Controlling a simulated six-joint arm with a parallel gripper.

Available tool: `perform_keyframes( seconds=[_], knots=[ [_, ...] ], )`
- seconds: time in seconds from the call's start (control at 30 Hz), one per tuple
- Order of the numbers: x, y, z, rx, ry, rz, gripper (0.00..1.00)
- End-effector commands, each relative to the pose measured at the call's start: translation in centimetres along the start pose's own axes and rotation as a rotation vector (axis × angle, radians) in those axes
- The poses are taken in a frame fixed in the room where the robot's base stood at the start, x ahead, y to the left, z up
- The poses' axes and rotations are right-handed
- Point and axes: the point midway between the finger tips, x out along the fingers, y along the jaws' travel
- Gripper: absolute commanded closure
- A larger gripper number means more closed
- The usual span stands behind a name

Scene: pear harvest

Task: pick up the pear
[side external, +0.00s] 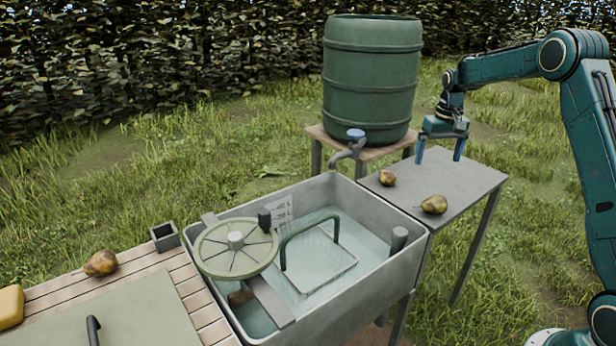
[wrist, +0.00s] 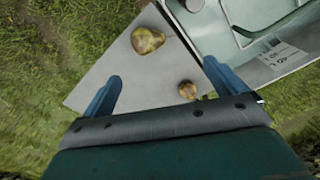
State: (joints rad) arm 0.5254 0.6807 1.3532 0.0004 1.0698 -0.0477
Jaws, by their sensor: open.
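A larger yellow-brown pear (side external: 434,204) lies on the small grey table (side external: 460,186) at the right; it also shows in the wrist view (wrist: 148,39). A smaller pear (side external: 386,178) lies near the table's left edge and also shows in the wrist view (wrist: 187,90), near my right-hand finger. A third pear (side external: 100,263) lies on the slatted wooden bench at the left. My gripper (side external: 439,158) points down above the back of the grey table, its blue fingers apart and empty. In the wrist view both pears appear beyond or beside the fingers, not held.
A grey water-filled sink (side external: 363,278) with a round spoked wheel (side external: 236,248) adjoins the grey table. A green barrel (side external: 372,80) with a tap (side external: 348,146) stands behind. A yellow block (side external: 10,306) lies on the bench (side external: 150,262). The table's right part is clear.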

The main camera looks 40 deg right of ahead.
Motion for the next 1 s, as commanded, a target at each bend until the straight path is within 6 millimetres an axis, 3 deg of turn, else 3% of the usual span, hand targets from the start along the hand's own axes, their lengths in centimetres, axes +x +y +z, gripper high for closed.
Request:
perform_keyframes(
  seconds=[0.1, 0.3, 0.67, 1.0],
  knots=[
    [2.3, 1.5, -1.0, 0.023, -0.023, -0.001, 0.04],
    [3.9, 2.6, -1.6, 0.040, -0.037, -0.001, 0.04],
    [4.8, 2.6, -1.6, 0.040, -0.040, -0.001, 0.04],
    [9.4, 2.6, -1.4, 0.040, -0.041, -0.001, 0.04]
  ],
)
